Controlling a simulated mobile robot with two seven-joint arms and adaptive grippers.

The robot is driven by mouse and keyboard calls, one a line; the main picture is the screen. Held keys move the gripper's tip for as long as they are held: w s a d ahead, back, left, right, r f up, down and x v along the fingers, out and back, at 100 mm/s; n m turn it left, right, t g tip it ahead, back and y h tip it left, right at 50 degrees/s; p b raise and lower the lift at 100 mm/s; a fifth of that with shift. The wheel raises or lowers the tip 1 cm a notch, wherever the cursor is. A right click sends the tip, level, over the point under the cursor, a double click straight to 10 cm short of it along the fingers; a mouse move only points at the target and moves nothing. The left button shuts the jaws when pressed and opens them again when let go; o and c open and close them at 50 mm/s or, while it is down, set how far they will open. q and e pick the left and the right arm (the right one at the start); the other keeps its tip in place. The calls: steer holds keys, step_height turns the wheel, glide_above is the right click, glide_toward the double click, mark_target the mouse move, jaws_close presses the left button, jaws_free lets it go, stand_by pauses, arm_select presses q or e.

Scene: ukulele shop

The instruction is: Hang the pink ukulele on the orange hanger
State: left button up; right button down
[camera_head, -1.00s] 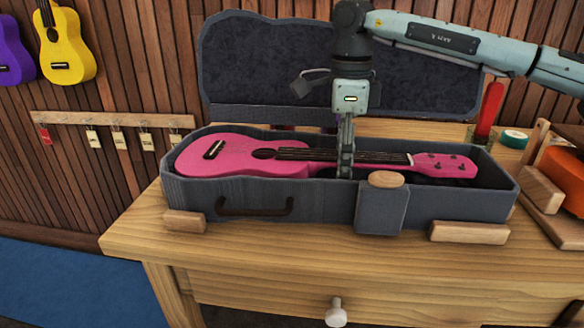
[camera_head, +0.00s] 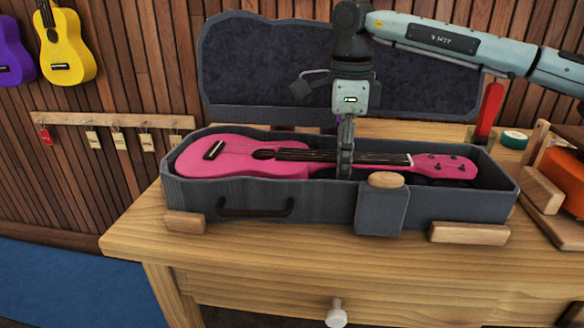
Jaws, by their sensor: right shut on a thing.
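The pink ukulele (camera_head: 250,163) lies face up in an open grey case (camera_head: 320,200) on the wooden table. Its body is at the left and its headstock (camera_head: 446,166) at the right end of the case. My right gripper (camera_head: 345,165) comes down from above and is shut on the ukulele's neck, near its middle. The fingers hide a short piece of the neck. No orange hanger can be made out in view. My left gripper is not in view.
The case lid (camera_head: 250,70) stands open behind. Wooden blocks (camera_head: 468,233) sit against the case. A red-handled tool (camera_head: 488,110), green tape roll (camera_head: 514,139) and orange object (camera_head: 565,175) are at the right. Purple and yellow ukuleles (camera_head: 67,48) hang on the slatted wall above a tag rail (camera_head: 70,119).

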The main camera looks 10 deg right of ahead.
steer(key=shift+r, duration=0.1)
stand_by(0.3)
steer(key=shift+r, duration=0.1)
steer(key=shift+r+p, duration=1.05)
steer(key=shift+r, duration=0.4)
steer(key=shift+r+p, duration=1.8)
steer(key=shift+r, duration=0.75)
